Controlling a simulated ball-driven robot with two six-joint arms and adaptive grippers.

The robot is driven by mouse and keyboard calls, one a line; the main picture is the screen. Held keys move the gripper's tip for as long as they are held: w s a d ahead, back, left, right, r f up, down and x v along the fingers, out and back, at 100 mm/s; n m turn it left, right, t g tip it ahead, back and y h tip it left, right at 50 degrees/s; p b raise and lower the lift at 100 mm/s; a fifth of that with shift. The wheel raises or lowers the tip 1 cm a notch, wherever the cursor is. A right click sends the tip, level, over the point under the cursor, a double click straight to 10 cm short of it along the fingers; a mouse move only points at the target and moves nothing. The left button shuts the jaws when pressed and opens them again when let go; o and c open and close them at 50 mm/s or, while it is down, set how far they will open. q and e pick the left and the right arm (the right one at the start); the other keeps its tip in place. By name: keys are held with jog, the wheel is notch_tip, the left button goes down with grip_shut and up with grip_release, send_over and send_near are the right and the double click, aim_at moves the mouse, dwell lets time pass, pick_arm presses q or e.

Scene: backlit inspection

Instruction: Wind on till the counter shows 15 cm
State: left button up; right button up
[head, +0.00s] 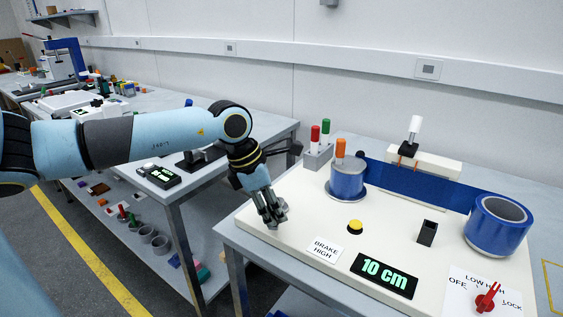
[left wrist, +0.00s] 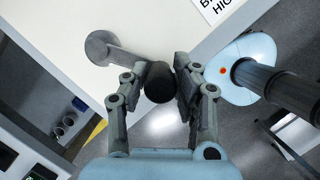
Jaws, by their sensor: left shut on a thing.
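The counter (head: 384,275) on the cream machine board (head: 300,225) reads "10 cm" in green. My left gripper (head: 273,217) is at the board's left edge. In the left wrist view its fingers (left wrist: 166,85) are shut around the dark knob (left wrist: 158,82) of a crank, whose grey hub (left wrist: 101,46) sits at the board's edge. The head view hides most of the crank behind the fingers. Blue film (head: 415,187) runs between a small left reel (head: 347,184) and a large right roll (head: 497,226). My right gripper is in neither view.
A label (head: 325,250) reads "BRAKE HIGH". A red dial (head: 487,298) stands at front right, with a yellow button (head: 355,227) and black block (head: 428,233) behind. Red, green and orange-topped (head: 340,147) uprights stand at the back left. A gap separates this table from the left bench.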

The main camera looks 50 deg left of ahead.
pick_arm(q)
jog(key=shift+s+a, duration=0.4)
jog(key=shift+a, duration=0.15)
jog(key=shift+s+a+r+p, duration=0.1)
jog(key=shift+s+a+p, duration=0.15)
jog(key=shift+a, duration=0.2)
jog(key=shift+s+a+p, duration=0.2)
jog(key=shift+a+p, duration=0.05)
jog(key=shift+a, duration=0.2)
jog(key=shift+s+a, duration=0.15)
jog(key=shift+a, duration=0.3)
jog(key=o, duration=1)
jog(key=shift+o, duration=0.2)
